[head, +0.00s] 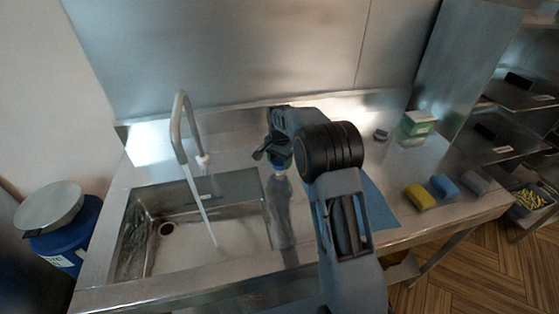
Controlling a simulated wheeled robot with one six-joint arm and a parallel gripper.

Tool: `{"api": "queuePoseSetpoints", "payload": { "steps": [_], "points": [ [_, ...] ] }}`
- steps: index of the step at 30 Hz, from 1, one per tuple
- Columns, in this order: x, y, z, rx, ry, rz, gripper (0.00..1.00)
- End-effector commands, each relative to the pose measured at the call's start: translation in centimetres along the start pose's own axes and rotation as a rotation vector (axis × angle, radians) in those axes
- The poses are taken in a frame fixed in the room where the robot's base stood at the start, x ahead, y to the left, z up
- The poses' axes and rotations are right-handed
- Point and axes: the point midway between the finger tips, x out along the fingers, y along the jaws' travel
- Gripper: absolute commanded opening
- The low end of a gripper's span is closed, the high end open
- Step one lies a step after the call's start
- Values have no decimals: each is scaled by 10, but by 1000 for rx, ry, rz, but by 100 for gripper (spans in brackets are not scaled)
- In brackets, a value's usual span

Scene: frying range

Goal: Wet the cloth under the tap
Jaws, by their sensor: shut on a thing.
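The tap (178,130) rises behind the steel sink (255,190) on the left, and a thin pale stream that looks like running water (204,210) falls from its spout into the basin. My gripper (272,156) is over the counter just right of the sink's back right corner, to the right of the stream and apart from it. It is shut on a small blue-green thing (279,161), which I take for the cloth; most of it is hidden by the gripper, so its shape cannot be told.
A flat blue sheet (381,210) lies right of my arm, partly hidden. Yellow (419,196), blue (444,185) and grey (475,181) blocks line the right front. A green-white box (416,129) stands behind. A blue drum (70,240) stands left of the counter.

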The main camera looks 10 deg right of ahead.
Motion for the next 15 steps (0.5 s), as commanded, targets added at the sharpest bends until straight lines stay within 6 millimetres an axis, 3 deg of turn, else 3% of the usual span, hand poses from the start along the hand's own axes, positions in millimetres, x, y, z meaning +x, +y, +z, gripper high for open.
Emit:
{"api": "queuePoseSetpoints", "payload": {
  "steps": [4,5,12,15],
  "points": [
    [-1,0,0,1,1,-1,35],
    [-1,0,0,1,1,-1,61],
    [0,0,0,1,0,-1,84],
    [0,0,0,1,0,-1,84]
  ]
}}
